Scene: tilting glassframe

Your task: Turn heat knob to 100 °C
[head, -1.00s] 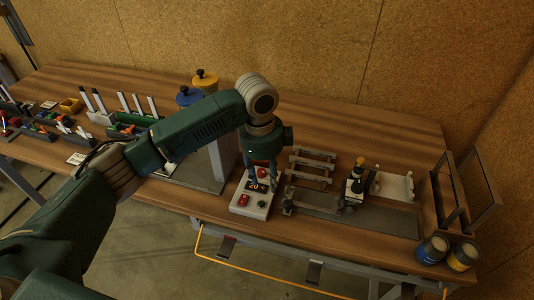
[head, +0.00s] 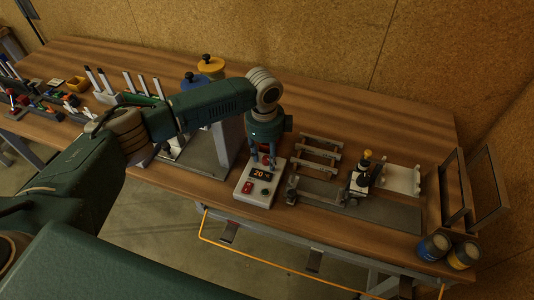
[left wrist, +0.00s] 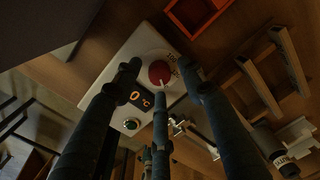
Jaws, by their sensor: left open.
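The white control box (head: 258,190) stands on the bench near its front edge. Its display (head: 261,174) reads 20 in the head view; in the left wrist view the finger covers part of the display (left wrist: 140,100). The round red heat knob (left wrist: 159,71) has a pale dial with a "100" mark beside it. My left gripper (head: 264,157) points down over the knob end of the box. In the left wrist view its fingers (left wrist: 160,76) are open and spread around the knob, with no clear grip on it. My right gripper is out of view.
Metal rails (head: 317,157) and a fixture with a yellow-topped part (head: 362,178) stand right of the box. A grey upright (head: 228,142) is close on the left. Dark frames (head: 455,190) and two cans stand at the far right.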

